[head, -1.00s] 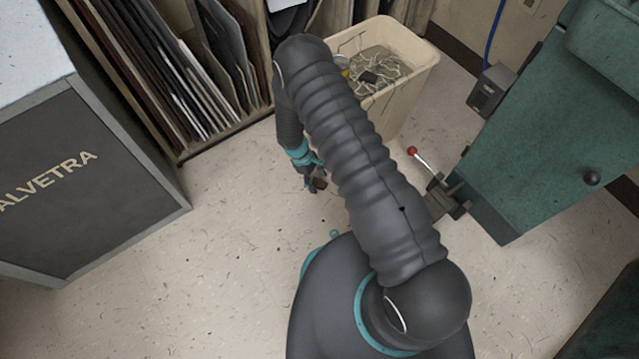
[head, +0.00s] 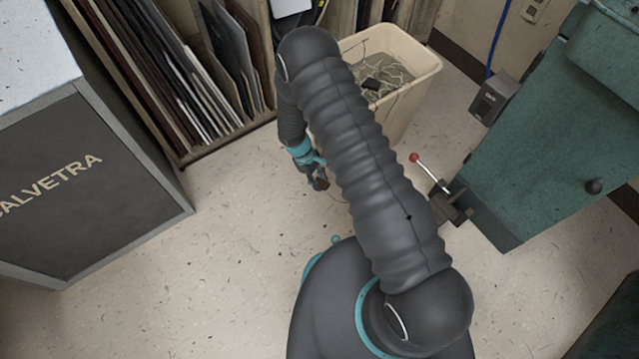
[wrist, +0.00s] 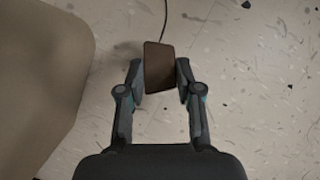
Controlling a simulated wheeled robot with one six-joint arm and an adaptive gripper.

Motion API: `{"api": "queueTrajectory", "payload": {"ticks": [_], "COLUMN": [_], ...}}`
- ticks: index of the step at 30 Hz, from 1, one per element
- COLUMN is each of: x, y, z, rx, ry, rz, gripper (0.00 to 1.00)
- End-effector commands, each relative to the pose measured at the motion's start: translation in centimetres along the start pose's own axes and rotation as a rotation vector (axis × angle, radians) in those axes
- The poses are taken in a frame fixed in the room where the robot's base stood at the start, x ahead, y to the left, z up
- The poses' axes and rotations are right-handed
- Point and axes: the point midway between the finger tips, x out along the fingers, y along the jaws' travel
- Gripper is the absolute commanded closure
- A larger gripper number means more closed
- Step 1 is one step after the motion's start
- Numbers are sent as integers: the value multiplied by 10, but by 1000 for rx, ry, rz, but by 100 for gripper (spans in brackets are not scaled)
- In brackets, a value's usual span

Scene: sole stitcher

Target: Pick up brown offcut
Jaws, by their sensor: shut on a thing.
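The brown offcut (wrist: 159,66) is a small, flat, dark brown piece with straight edges. In the wrist view it sits between the two fingertips of my gripper (wrist: 160,82), which is shut on it. In the head view my gripper (head: 318,183) hangs low over the pale floor, left of my arm's thick upper link. The offcut (head: 323,184) shows there as a small brown patch at the fingertips. The gap between it and the floor is hard to judge.
A cream bin (head: 415,90) with pale scraps and a dark piece stands behind my arm. A rack of upright sheets (head: 190,75) is at the back left, a grey cabinet (head: 70,190) at left. A green machine (head: 545,130) with a red-knobbed lever (head: 414,158) is at right.

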Motion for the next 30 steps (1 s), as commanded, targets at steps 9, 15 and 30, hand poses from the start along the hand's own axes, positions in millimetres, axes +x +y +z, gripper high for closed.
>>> {"api": "queueTrajectory", "payload": {"ticks": [9, 15, 30], "x": [-16, -21, -24], "y": [-20, -28, -33], "z": [79, 113, 131], "rx": [0, 0, 0], "ry": [-1, 0, 0], "rz": [-2, -1, 0], "gripper": [91, 91, 91]}}
